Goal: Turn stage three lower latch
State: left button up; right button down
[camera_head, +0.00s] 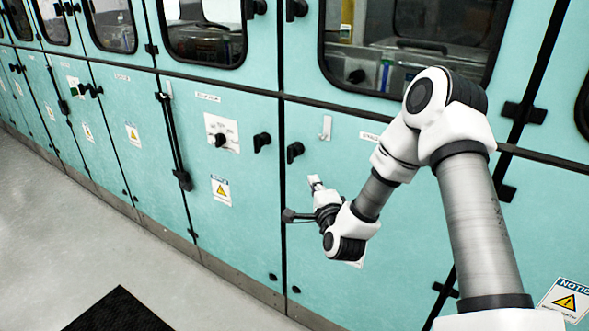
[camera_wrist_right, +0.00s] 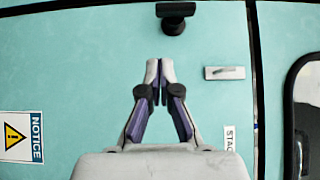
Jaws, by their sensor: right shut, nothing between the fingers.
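The black latch (camera_head: 295,150) sits near the left edge of the teal lower door behind my right arm. In the right wrist view the same latch (camera_wrist_right: 174,17) is at the top, just beyond the fingertips. My right gripper (camera_head: 315,182) is shut and empty, below and slightly right of the latch in the head view. In the wrist view the fingertips (camera_wrist_right: 160,68) meet in front of the door, with a visible gap to the latch. My left gripper is not in view.
Another black latch (camera_head: 262,141) is on the neighbouring door, near a white switch plate (camera_head: 221,133). A small metal plate (camera_head: 326,127) is on the door near the latch. Windowed upper doors run above. The grey floor (camera_head: 60,230) with a black mat (camera_head: 118,312) is clear.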

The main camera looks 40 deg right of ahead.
aim_at(293, 148)
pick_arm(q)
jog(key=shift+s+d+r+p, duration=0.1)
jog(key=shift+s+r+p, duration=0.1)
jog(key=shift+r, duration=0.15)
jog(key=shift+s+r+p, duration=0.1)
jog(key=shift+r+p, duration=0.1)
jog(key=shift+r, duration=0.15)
pick_arm(e)
jog(key=w+d, duration=0.1)
jog(key=w, duration=0.7)
jog(key=shift+w, duration=0.25)
